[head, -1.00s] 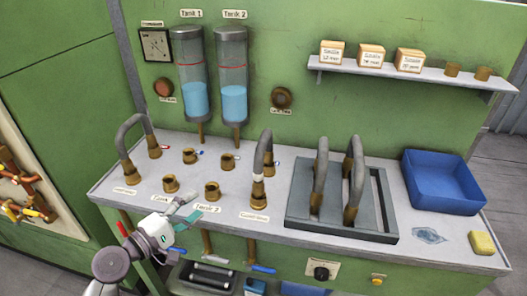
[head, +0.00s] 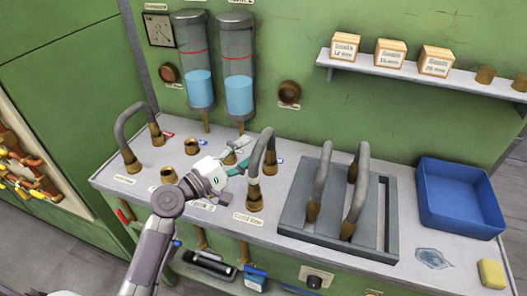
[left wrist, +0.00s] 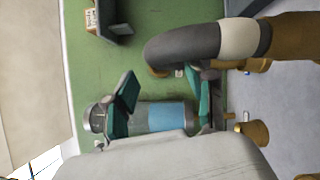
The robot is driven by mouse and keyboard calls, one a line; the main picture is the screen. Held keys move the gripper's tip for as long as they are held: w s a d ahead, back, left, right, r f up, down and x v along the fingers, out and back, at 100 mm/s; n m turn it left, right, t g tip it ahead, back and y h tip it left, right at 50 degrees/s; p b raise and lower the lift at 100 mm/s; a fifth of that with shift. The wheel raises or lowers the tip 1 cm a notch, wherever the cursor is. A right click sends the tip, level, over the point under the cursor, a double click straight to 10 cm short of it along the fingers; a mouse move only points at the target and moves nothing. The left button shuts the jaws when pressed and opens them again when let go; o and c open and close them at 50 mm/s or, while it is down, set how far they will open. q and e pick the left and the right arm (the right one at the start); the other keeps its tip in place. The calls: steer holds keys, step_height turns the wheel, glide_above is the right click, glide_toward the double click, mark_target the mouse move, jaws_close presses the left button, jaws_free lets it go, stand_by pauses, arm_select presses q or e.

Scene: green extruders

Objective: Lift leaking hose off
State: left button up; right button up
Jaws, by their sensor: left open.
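A grey arched hose (head: 264,146) stands at the middle of the bench, its ends at brass fittings. In the left wrist view the same hose (left wrist: 185,45) shows large and close, with a white band next to a brass end. My left gripper (head: 239,156) is open just left of this hose, near its upper part. Its teal-padded fingers (left wrist: 163,97) hold nothing; I cannot tell whether one touches the hose. Another arched hose (head: 126,122) stands at the bench's left. No dripping is visible. My right gripper is not in view.
Two tanks (head: 200,88) (head: 238,92) with blue liquid hang behind. Several bare brass fittings stand around my left arm. A grey tray (head: 290,222) with two hoses, a blue bin (head: 460,225), a small puddle (head: 433,258) and a yellow sponge (head: 491,273) are to the right.

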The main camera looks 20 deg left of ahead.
mark_target(260, 142)
arm_select(q)
steer(key=p+x, duration=0.2)
steer(key=x, duration=0.3)
steer(key=shift+r, duration=0.15)
steer(key=shift+w+d+p, duration=0.15)
steer(key=shift+w+p, duration=0.1)
steer(key=shift+p, duration=0.05)
steer(key=shift+s, duration=0.1)
steer(key=shift+c, duration=0.7)
jaws_close()
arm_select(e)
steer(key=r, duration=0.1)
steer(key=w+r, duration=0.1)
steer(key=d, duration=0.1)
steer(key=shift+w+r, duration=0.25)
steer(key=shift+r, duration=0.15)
